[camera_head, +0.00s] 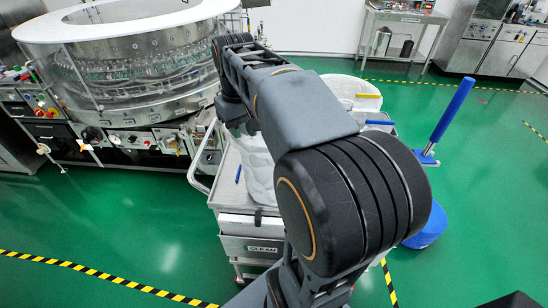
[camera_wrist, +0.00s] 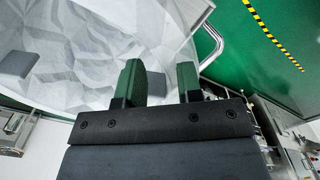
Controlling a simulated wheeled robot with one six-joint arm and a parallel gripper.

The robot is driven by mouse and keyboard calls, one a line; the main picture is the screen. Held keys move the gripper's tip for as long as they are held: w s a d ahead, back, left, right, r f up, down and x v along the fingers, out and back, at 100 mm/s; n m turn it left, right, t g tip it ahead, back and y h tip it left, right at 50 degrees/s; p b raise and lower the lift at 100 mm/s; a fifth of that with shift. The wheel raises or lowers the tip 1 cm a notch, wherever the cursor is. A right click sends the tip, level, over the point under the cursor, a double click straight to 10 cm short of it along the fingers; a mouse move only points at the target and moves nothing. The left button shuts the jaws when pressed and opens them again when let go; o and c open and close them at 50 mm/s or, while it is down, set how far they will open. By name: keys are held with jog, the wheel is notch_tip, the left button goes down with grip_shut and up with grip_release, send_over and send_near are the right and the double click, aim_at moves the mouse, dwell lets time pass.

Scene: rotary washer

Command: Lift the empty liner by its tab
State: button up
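A white crumpled liner (camera_wrist: 80,50) fills the upper left of the wrist view. A flat grey patch, perhaps a tab (camera_wrist: 14,65), lies on it at the far left. My gripper (camera_wrist: 160,66) is over the liner's right side, its two green fingers apart. A small grey patch shows between the fingers, beside the left one; I cannot tell whether it is a tab or lies between them in depth. In the head view white liner material (camera_head: 257,172) sits on a steel trolley (camera_head: 228,190) labelled CLEAN. My arm hides the gripper and much of the trolley there.
A round white-topped washer (camera_head: 130,30) stands at the left. A yellow strip (camera_head: 368,96) and a blue strip (camera_head: 380,122) show right of my arm. A blue post (camera_head: 452,110) stands further right. Green floor is free at the front left and right.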

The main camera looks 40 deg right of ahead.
jog(key=shift+f, duration=0.15)
jog(key=shift+c, duration=0.4)
grip_shut()
